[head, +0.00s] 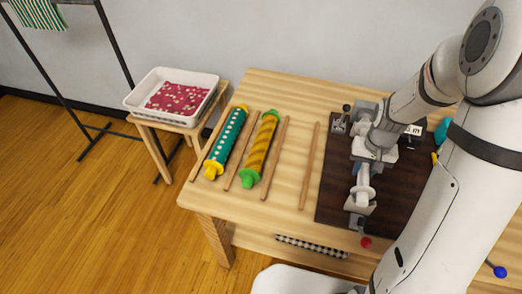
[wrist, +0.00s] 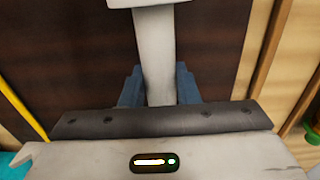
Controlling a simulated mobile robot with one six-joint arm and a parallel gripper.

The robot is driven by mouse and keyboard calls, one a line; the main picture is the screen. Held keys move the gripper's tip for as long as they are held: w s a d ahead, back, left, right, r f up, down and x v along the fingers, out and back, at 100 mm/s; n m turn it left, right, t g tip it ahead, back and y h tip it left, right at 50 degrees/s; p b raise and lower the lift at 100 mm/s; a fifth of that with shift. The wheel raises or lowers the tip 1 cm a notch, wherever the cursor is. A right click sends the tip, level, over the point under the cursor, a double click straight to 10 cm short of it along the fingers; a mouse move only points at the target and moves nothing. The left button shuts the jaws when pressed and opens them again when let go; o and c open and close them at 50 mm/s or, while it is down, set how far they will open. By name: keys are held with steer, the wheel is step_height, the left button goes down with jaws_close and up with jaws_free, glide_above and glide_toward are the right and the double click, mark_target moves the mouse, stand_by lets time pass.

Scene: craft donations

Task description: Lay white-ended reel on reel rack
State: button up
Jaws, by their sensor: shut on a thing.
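The white-ended reel (head: 362,193) is pale, with a wide end nearest the table's front edge. It is over the dark board (head: 332,190) at the right of the table. My gripper (head: 368,165) is shut on it; in the wrist view its blue-grey fingers (wrist: 159,88) stand on both sides of the pale shaft (wrist: 154,50). My arm hides part of the reel in the head view. The reel rack shows as wooden rails (head: 308,168) left of the board. A teal reel with yellow ends (head: 226,140) and a yellow reel with green ends (head: 261,148) lie between rails.
The rack gap (head: 292,160) right of the green-ended reel is empty. A red knob (head: 366,243) is at the front edge. A white tray (head: 205,79) of red pieces stands on a stool at left.

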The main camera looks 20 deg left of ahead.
steer(key=shift+r+p, duration=2.85)
steer(key=shift+r, duration=1.2)
steer(key=shift+r, duration=0.1)
